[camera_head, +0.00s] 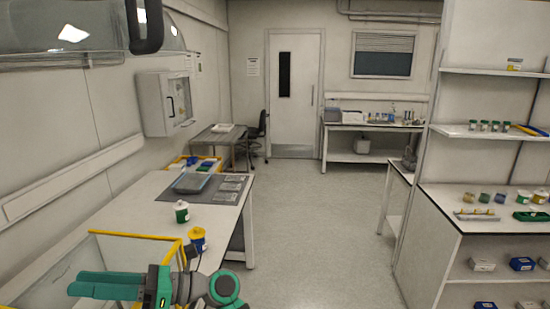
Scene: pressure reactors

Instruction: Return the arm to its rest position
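My arm (195,288) reaches in at the bottom left of the head view, folded low over the near end of the white bench (130,212). My gripper (76,282) points left, with two green fingers lying close together. Any gap between them is too unclear to judge. I see nothing sticking out from between the fingers. The gripper shows in front of a yellow-edged, clear-walled enclosure (135,235). A blue jar with a yellow lid (198,242) stands just beyond my arm. A green jar with a white lid (181,214) stands farther back.
A dark mat (180,198) with a grey tray (192,183) and small plates lies farther along the bench. A shelf unit (445,225) with small containers stands at right. A wall cabinet (165,103) hangs at left. The middle floor (320,215) is clear.

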